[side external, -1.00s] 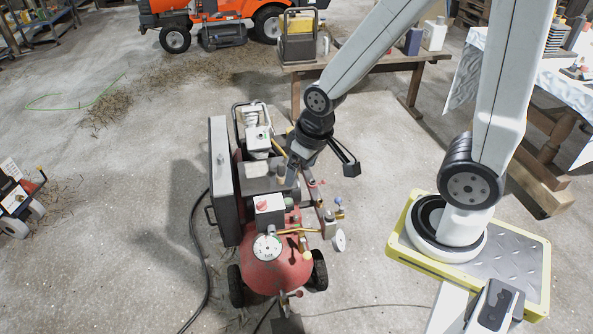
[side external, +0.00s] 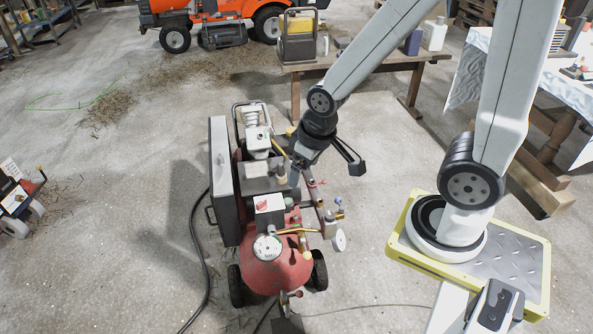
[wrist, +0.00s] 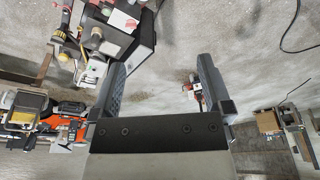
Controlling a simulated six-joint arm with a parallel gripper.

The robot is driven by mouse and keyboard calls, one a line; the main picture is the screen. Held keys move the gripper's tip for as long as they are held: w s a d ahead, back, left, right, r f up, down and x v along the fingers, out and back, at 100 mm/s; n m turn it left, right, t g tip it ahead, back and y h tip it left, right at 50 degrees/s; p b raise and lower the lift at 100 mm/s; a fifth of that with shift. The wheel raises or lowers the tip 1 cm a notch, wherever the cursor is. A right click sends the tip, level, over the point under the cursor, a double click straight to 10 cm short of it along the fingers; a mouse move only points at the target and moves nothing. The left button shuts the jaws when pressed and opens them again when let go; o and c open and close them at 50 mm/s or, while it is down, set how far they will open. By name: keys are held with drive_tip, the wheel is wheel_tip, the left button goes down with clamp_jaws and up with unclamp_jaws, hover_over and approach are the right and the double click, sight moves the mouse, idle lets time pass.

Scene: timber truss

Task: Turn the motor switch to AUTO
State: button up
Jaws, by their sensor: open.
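The red compressor (side external: 280,270) stands on the floor in the middle of the side view. A dark box with a red-and-white label (side external: 268,203) sits on top of it, and the labelled box (wrist: 122,20) also shows at the top left of the wrist view. I cannot make out a switch knob or its AUTO mark. My gripper (side external: 300,164) is just above and behind the labelled box, by the compressor's motor. The compressor lies beyond the left finger.
A tall grey panel (side external: 222,180) stands along the compressor's left side. A pressure gauge (side external: 267,247) and brass fittings (side external: 330,215) stick out near the box. A black cable (side external: 200,260) lies on the floor. A wooden bench (side external: 370,65) stands behind.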

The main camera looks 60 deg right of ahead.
drive_tip(key=shift+w, duration=0.1)
drive_tip(key=m+t+h, duration=0.1)
drive_tip(key=t, duration=0.7)
hover_over(262, 201)
drive_tip(key=s+a, duration=0.3)
wheel_tip(262, 201, down, 24)
drive_tip(key=s+d+f+t, duration=0.2)
drive_tip(key=s+f, duration=0.2)
drive_tip(key=f, duration=0.6)
drive_tip(key=shift+m+t+h, duration=0.3)
drive_tip(key=shift+t+h, duration=0.1)
drive_tip(key=shift+w, duration=0.2)
drive_tip(key=shift+x, duration=3.7)
